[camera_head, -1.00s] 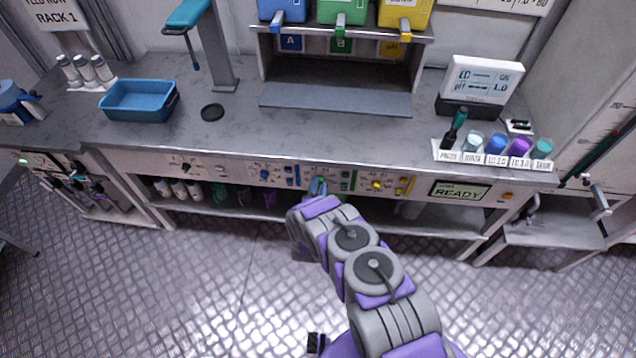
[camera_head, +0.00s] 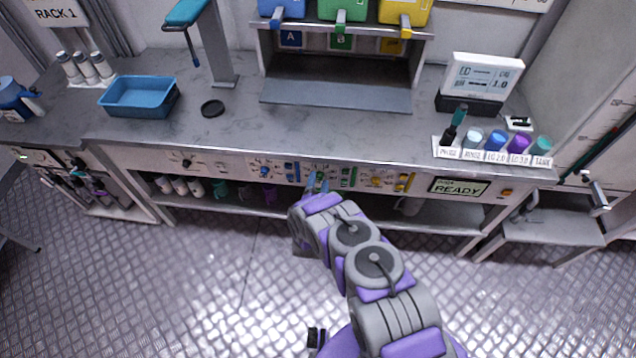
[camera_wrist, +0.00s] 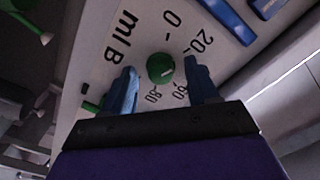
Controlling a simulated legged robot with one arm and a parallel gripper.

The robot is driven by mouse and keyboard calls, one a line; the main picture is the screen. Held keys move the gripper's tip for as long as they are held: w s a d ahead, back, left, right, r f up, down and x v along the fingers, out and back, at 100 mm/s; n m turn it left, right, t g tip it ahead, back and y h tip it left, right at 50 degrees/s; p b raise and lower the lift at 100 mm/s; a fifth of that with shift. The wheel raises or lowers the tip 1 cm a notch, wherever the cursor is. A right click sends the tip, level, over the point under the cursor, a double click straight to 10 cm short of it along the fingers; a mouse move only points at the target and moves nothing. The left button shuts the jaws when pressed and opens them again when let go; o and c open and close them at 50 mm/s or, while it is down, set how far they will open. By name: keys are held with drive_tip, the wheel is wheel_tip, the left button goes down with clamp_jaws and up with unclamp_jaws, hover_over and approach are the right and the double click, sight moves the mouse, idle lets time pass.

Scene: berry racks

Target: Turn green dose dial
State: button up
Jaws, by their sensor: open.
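The green dose dial (camera_wrist: 160,68) shows in the wrist view as a round knob with a pale pointer line. It sits on a light panel marked "ml B" with numbers around it. My gripper (camera_wrist: 161,78) is open, with one blue finger on each side of the dial. I cannot tell whether either finger touches it. In the head view my gripper (camera_head: 317,183) is at the bench's front panel (camera_head: 222,167), and the fingers and arm hide the green dial there.
Blue controls (camera_head: 265,171) lie left of my gripper and a yellow dial (camera_head: 376,182) lies right. A lit "READY" display (camera_head: 459,188) is further right. The bench top (camera_head: 300,135) overhangs above the panel. A blue tray (camera_head: 138,98) stands on it at left.

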drive_tip(key=s+p, duration=0.1)
drive_tip(key=s, duration=1.6)
drive_tip(key=shift+s+a, duration=0.15)
drive_tip(key=shift+a, duration=0.2)
drive_tip(key=shift+f, duration=0.1)
